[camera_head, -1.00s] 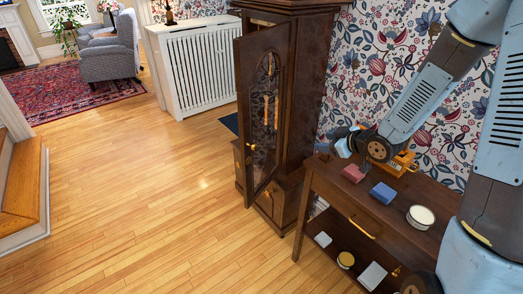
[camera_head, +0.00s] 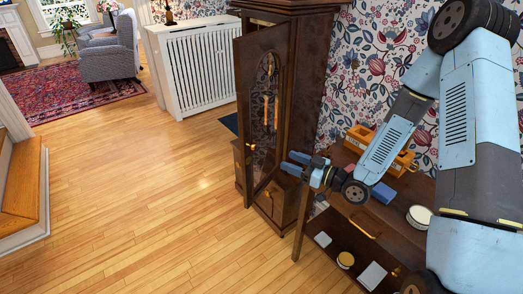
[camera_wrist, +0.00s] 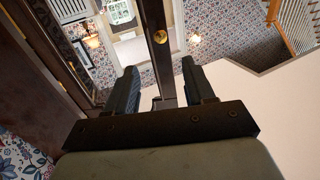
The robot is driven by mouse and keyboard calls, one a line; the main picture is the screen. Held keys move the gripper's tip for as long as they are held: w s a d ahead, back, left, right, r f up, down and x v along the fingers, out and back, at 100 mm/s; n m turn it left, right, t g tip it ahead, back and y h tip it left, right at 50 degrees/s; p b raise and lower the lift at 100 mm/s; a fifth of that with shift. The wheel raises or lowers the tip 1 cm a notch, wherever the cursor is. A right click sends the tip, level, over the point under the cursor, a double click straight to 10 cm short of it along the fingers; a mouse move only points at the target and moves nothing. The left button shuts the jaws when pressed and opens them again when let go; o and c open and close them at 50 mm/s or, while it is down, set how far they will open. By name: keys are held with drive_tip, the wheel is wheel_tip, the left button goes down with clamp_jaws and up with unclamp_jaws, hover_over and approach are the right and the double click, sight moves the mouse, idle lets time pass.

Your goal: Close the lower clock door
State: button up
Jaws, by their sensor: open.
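The tall dark wood clock (camera_head: 309,85) stands against the papered wall. Its long door (camera_head: 278,50), with an arched glass panel and a brass knob (camera_head: 251,147), stands open, swung out from the case. Brass parts show through the glass. My gripper (camera_head: 291,162) is open and empty, beside the lower part of the door on its right. In the wrist view, a narrow dark upright (camera_wrist: 154,18) with a brass knob (camera_wrist: 161,37) shows beyond and between my spread fingers (camera_wrist: 157,88). It looks like the door's edge; I cannot tell whether I touch it.
A dark side table (camera_head: 335,212) stands right of the clock, close under my arm. It holds an orange toolbox (camera_head: 405,163), a blue box (camera_head: 384,192) and a round tin (camera_head: 420,214). A white radiator cover (camera_head: 200,65) stands behind left. The wooden floor (camera_head: 140,200) at left is clear.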

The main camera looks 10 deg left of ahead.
drive_tip(key=x, duration=1.2)
drive_tip(key=shift+a, duration=0.2)
drive_tip(key=shift+w, duration=0.1)
clamp_jaws()
drive_tip(key=shift+w, duration=0.1)
idle(0.3)
